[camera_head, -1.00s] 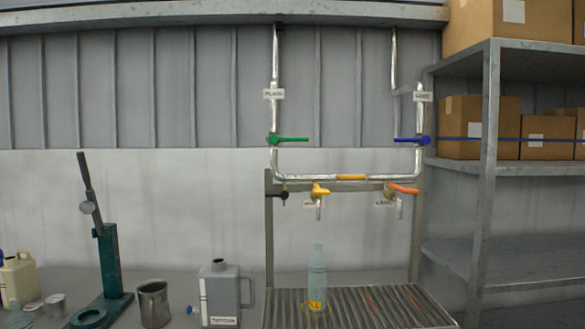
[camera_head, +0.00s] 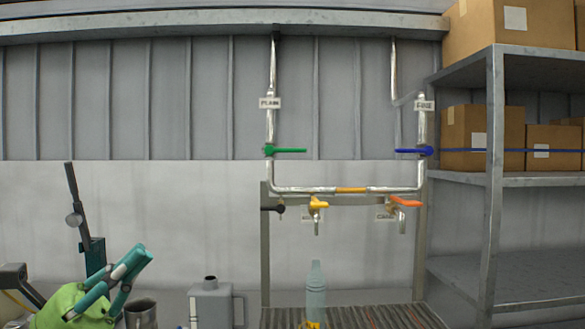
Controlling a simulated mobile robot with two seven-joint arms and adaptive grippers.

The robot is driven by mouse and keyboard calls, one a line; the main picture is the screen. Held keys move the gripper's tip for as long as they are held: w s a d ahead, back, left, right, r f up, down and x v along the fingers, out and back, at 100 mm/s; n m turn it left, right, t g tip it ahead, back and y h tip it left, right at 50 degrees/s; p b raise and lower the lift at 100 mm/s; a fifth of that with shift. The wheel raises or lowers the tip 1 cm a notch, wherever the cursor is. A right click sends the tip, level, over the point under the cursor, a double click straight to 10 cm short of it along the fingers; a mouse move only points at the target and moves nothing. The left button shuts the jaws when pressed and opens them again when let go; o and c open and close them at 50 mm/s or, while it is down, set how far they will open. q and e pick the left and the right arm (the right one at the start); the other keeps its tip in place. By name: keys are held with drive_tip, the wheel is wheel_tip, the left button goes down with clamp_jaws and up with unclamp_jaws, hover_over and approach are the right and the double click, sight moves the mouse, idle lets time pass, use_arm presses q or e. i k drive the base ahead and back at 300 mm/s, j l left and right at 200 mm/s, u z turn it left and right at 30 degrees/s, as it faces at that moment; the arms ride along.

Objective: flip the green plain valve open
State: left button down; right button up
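The green plain valve (camera_head: 287,150) sits on the left vertical pipe, under the label reading PLAIN (camera_head: 269,103). Its lever lies level, pointing right, across the pipe. My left gripper (camera_head: 143,253), with teal fingers on a green body, is at the lower left, well below and left of the green lever and apart from it. Its fingers overlap in this view, so I cannot tell whether they are open or shut. My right gripper is not in view.
A blue-handled valve (camera_head: 412,151) is on the right pipe. Black (camera_head: 272,209), yellow (camera_head: 318,204) and orange (camera_head: 405,201) handles sit below. A bottle (camera_head: 316,290) stands on the slatted rack. A grey jug (camera_head: 210,304) and metal shelving (camera_head: 494,190) flank it. The space before the green lever is clear.

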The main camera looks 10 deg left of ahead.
sight(289, 150)
drive_tip(key=i, duration=1.8)
